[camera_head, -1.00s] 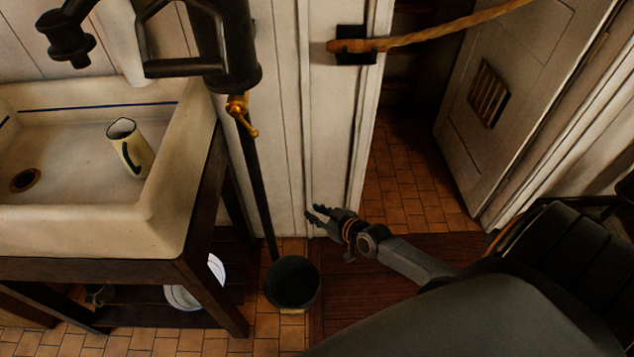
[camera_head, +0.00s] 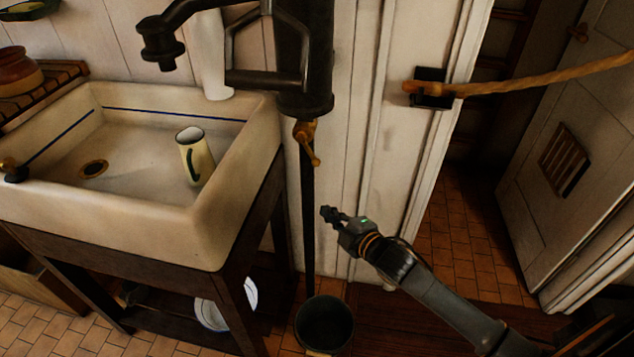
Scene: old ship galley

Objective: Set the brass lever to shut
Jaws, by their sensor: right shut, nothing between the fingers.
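The brass lever (camera_head: 312,150) sits on the dark pipe just below the black hand pump (camera_head: 305,70). Its handle slants down and slightly right from the pipe. My right gripper (camera_head: 326,215) comes in from the lower right. It is shut and empty, below the lever and apart from it in the picture, in front of the white panelled wall. My left gripper is not in view.
A white sink (camera_head: 230,195) on a dark wooden stand is to the left, with a cream jug (camera_head: 192,158) in it. A dark bucket (camera_head: 324,326) stands on the floor under the pipe. A rope (camera_head: 540,80) spans the open doorway at right.

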